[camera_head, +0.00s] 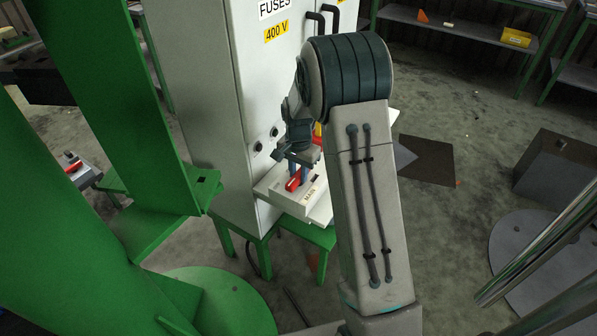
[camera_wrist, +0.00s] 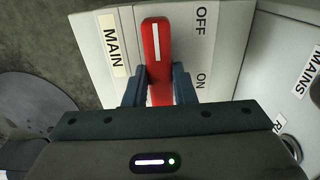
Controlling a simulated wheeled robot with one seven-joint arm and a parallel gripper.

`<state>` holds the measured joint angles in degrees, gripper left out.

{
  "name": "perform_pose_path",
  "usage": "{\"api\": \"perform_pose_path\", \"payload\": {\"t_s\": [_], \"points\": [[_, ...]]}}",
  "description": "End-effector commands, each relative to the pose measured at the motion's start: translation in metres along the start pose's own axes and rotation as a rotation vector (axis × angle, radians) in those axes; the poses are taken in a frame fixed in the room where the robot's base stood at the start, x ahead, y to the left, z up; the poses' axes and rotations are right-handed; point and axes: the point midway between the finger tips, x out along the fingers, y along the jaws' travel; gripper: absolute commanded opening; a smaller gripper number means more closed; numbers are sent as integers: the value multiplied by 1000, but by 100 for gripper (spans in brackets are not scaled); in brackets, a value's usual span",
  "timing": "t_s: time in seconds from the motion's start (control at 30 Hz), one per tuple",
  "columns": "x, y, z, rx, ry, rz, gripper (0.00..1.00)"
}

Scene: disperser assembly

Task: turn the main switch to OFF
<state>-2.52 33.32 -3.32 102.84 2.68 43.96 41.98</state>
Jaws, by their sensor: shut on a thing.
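The main switch has a red handle (camera_wrist: 157,45) with a white stripe. It stands out from a light grey box (camera_wrist: 95,45) with a MAIN label on one side and OFF and ON labels on the other. My gripper (camera_wrist: 159,85) has its two blue fingers on either side of the handle, shut on it. The handle's wide end lies nearer OFF, but I cannot tell which position the switch is in. In the head view the red handle (camera_head: 292,184) shows low on the box (camera_head: 281,196), under my gripper (camera_head: 299,174), partly hidden by it.
The tall white fuse cabinet (camera_head: 195,90) stands behind the box. Green steel posts (camera_head: 110,90) rise at the left. A green stand (camera_head: 310,236) is under the box. A shelf with a yellow bin (camera_head: 516,37) is at the back right.

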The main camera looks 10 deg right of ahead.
Motion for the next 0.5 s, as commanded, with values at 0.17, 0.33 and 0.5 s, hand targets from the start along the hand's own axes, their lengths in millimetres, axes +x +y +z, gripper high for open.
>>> {"api": "perform_pose_path", "payload": {"t_s": [0.17, 0.33, 0.5], "points": [[-2, -1, -1, -3, 4, -3, 38], [-1, -1, 0, -2, 3, -2, 45], [-2, 0, 0, -1, 2, -1, 45]]}}
